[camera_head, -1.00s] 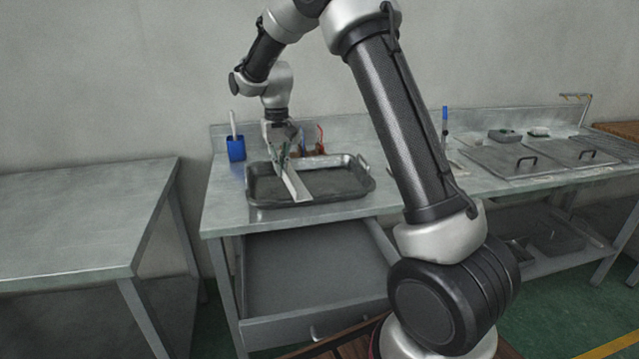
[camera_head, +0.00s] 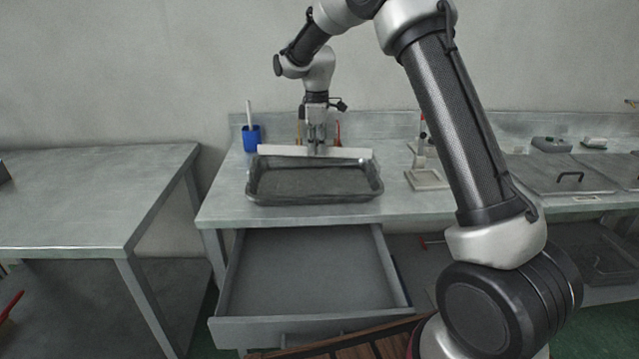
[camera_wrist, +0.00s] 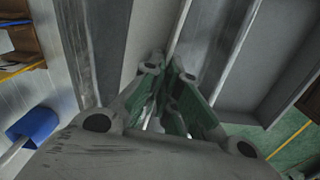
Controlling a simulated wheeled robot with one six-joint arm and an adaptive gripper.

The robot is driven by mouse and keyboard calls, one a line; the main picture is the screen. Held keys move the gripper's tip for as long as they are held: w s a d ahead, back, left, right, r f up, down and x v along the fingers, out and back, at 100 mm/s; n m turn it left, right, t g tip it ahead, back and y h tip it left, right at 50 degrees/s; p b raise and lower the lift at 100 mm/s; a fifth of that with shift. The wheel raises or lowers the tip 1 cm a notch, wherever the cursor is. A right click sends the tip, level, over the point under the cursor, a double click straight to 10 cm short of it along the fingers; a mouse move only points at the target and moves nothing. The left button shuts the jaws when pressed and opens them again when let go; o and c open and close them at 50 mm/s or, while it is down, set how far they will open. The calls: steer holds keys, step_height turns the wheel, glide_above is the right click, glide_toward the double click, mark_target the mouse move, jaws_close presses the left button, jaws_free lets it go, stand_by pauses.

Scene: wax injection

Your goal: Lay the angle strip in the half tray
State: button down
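The angle strip (camera_head: 285,151) is a long, pale, narrow piece. In the head view it lies level and crosswise along the far side of the half tray (camera_head: 315,198). The tray is a dark grey, shallow metal pan on the bench, and no other piece shows inside it. My gripper (camera_head: 317,147) points down and is shut on the strip near its middle. In the wrist view my fingers (camera_wrist: 165,95) are close together. I cannot tell whether the strip touches the tray's far rim.
A blue cup (camera_head: 252,139) stands left of the tray, and a small stand (camera_head: 425,178) is to its right. Red and orange tools are partly hidden behind my gripper. An empty drawer (camera_head: 310,280) is open below. A separate bare table (camera_head: 90,195) is at left.

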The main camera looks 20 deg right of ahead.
mark_target(317, 186)
steer(key=shift+n, duration=0.6)
step_height(317, 186, down, 10)
steer(key=shift+f, duration=0.15)
steer(key=c, duration=1.6)
jaws_free()
steer(key=shift+c, duration=0.2)
